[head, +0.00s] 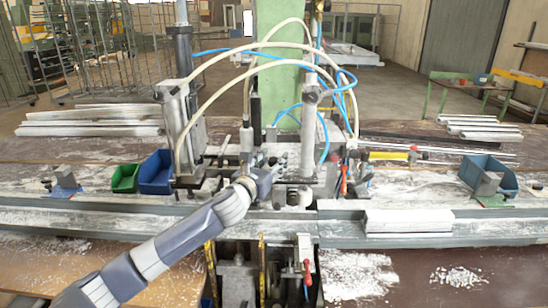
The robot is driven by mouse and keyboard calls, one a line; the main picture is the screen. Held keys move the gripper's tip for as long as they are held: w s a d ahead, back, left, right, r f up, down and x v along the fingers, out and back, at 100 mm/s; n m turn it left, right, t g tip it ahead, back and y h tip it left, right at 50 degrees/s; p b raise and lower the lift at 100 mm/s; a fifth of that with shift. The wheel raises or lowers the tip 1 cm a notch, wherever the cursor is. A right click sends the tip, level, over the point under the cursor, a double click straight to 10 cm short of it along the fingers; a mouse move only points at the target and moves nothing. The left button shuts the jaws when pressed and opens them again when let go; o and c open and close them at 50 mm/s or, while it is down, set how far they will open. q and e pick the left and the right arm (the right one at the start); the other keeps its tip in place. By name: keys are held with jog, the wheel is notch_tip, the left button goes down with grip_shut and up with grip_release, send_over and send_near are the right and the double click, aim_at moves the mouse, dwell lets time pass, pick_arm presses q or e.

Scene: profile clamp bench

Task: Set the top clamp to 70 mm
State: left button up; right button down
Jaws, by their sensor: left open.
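The clamp bench has two upright cylinders: a left one (181,125) and a right one (310,125), with cream and blue hoses looping between them. I cannot tell which part is the top clamp's setting, and no scale or number is readable. My left arm reaches in from the lower left. My left gripper (270,172) is at the middle of the clamp unit, between the two cylinders and close to small metal parts there. Its fingers are small and partly lost against the machine; it appears empty. Contact with the clamp cannot be told. My right gripper is not in view.
A green bin (124,179) and a blue bin (156,172) stand left of the clamp. Another blue bin (489,174) is at the right. White profiles (409,222) lie on the front rail. A red-handled lever (344,180) stands right of the clamp. White chips litter the bench.

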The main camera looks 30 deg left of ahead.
pick_arm(q)
jog(key=shift+w, duration=0.55)
jog(key=c, duration=1)
grip_shut()
jog(key=shift+w, duration=0.1)
